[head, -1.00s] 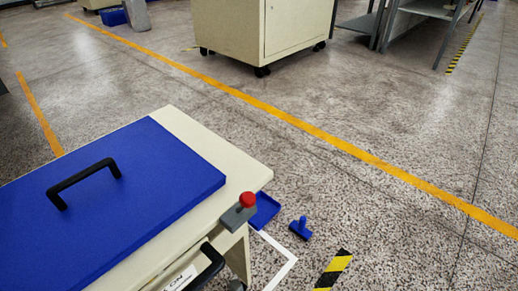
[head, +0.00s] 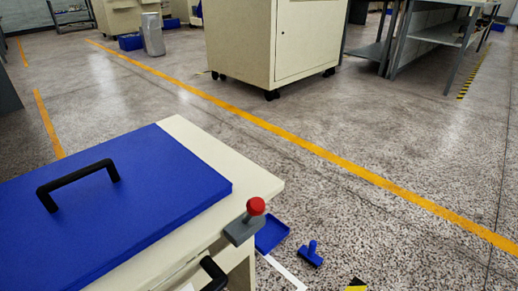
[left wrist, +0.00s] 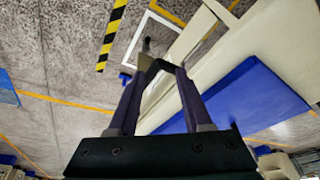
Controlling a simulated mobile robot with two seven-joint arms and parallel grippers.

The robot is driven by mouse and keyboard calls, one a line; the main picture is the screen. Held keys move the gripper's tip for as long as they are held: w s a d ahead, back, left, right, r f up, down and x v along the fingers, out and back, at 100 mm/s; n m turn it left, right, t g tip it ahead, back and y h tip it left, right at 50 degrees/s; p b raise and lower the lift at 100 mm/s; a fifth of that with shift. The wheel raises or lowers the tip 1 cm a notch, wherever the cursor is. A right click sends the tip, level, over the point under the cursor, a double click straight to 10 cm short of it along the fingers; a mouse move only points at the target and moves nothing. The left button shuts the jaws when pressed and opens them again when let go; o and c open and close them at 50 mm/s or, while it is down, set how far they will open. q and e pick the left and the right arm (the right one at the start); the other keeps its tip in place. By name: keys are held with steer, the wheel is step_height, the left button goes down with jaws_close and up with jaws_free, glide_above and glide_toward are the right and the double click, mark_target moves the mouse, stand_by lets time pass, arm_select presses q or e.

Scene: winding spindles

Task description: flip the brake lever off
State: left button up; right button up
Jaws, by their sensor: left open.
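The lever (head: 254,209) with a red knob on a grey block sits at the right front corner of a cream cabinet (head: 228,160); it is probably the brake lever. The knob stands up from the block. My left gripper is outside the head view. In the left wrist view my left gripper (left wrist: 158,74) is open, its two dark fingers apart. A black bar-like part shows near the fingertips; I cannot tell whether they touch it. The red knob cannot be made out there. My right gripper is in neither view.
A blue lid (head: 110,215) with a black handle (head: 78,183) covers the cabinet top. A second black handle (head: 213,272) is on its front. A blue tray (head: 272,236) and a blue object (head: 312,253) lie on the floor beside it. The floor beyond is mostly clear.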

arm_select(q)
steer(key=shift+w, duration=0.15)
steer(key=shift+c, duration=0.8)
steer(key=w+m+t, duration=0.1)
steer(key=w, duration=0.1)
steer(key=w+m+t, duration=0.1)
steer(key=w, duration=0.2)
steer(key=w+a+m+t+b, duration=0.1)
steer(key=w+t, duration=0.1)
steer(key=shift+w+f+m, duration=0.15)
steer(key=shift+w+m, duration=0.1)
steer(key=shift+m, duration=0.05)
steer(key=c, duration=0.6)
steer(key=w+m+t, duration=0.3)
steer(key=w, duration=0.1)
steer(key=shift+d+r+b, duration=0.3)
steer(key=shift+r+b, duration=0.05)
steer(key=w+m, duration=0.1)
steer(key=d+m+t+h, duration=0.1)
steer(key=m, duration=0.1)
steer(key=w+d+r+m+t+h+b, duration=0.1)
steer(key=shift+w+m, duration=0.3)
steer(key=shift+w, duration=0.05)
steer(key=s+d+m+g+h+b, duration=0.3)
steer(key=s+d+m+h, duration=0.3)
steer(key=m+h, duration=0.6)
steer(key=d+m, duration=0.2)
steer(key=m, duration=0.3)
steer(key=shift+s+f+h, duration=0.35)
steer(key=shift+h, duration=0.05)
